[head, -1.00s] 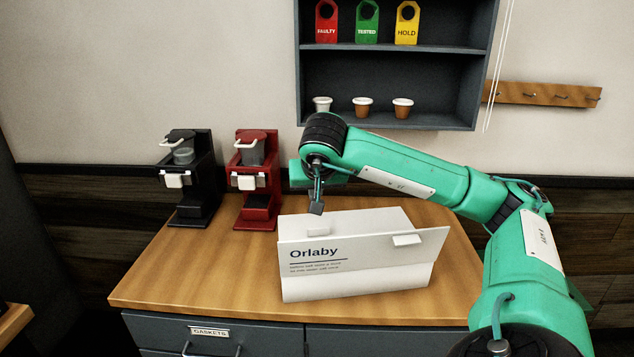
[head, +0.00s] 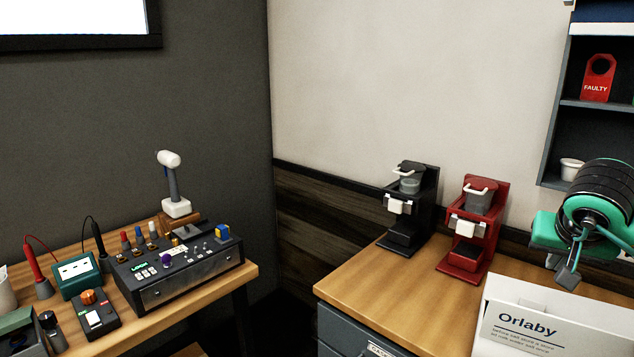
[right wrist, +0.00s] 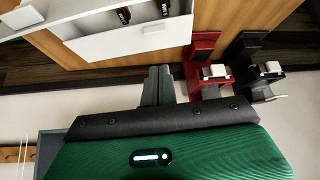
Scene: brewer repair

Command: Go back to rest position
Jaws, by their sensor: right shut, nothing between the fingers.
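My right gripper (head: 567,274) is at the right edge of the head view, shut and empty, just above and behind the white Orlaby box (head: 560,328). In the right wrist view its dark fingers (right wrist: 158,84) show together, with the white box (right wrist: 130,36) beyond them and a red coffee brewer (right wrist: 207,68) beside them. The red brewer (head: 470,228) and a black brewer (head: 410,208) stand upright on the wooden counter, left of the gripper. My left gripper does not show.
A second bench (head: 190,304) on the left holds a black control box (head: 180,274), a green meter (head: 77,275) and probes. A shelf (head: 553,150) hangs at the right with a red FAULTY tag (head: 598,80). The counter front (head: 375,300) left of the box is clear.

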